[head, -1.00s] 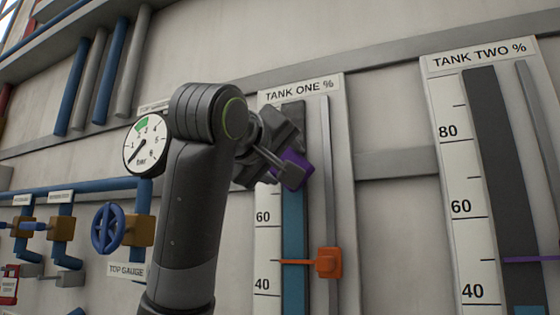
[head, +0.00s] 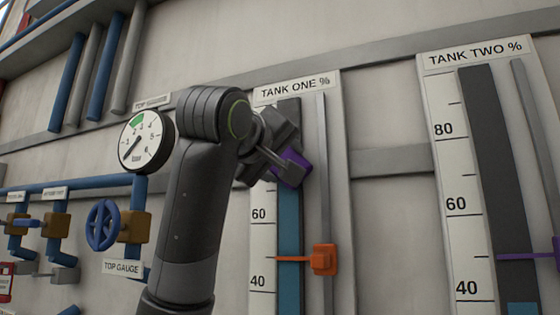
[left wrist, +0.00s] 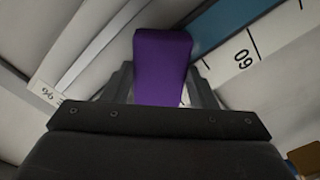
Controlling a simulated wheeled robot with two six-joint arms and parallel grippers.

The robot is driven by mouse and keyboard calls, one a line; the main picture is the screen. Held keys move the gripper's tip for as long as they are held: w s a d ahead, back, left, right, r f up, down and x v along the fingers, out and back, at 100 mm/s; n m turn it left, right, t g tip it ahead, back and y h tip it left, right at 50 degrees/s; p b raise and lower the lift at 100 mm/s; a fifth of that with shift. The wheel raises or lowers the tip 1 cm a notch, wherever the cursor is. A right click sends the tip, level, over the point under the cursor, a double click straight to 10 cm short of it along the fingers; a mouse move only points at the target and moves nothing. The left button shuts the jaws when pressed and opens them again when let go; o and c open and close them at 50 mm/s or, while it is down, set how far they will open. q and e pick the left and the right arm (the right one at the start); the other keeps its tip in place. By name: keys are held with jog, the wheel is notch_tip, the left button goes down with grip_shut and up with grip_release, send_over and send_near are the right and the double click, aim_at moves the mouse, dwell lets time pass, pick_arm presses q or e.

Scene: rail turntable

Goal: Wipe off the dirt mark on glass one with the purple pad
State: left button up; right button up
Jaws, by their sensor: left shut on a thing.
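My left gripper (head: 283,165) is shut on the purple pad (head: 294,166) in front of the upper part of the tank one gauge. The pad also shows between the fingers in the left wrist view (left wrist: 160,65). Glass one (head: 289,225) is the tall strip under the TANK ONE % label (head: 294,89), blue in its lower part and dark above. The pad overlaps the glass above the 60 mark; I cannot tell whether it touches. No dirt mark is visible; the pad and gripper cover part of the glass. My right gripper is not in view.
An orange slider (head: 322,259) sticks out on the rail right of glass one, below the pad. The tank two gauge (head: 489,180) stands further right with a purple pointer (head: 525,256). A round dial (head: 146,140) and a blue valve wheel (head: 103,225) are left of my arm.

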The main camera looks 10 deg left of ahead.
pick_arm(q)
jog(key=shift+s+r, duration=0.2)
jog(key=shift+r, duration=1.4)
jog(key=shift+w+r, duration=0.2)
jog(key=shift+r, duration=4.5)
jog(key=shift+f+b, duration=5.95)
jog(key=shift+f, duration=0.55)
notch_tip(320, 180, up, 12)
jog(key=p, duration=1.1)
jog(key=shift+p, duration=0.35)
jog(key=shift+r, duration=0.5)
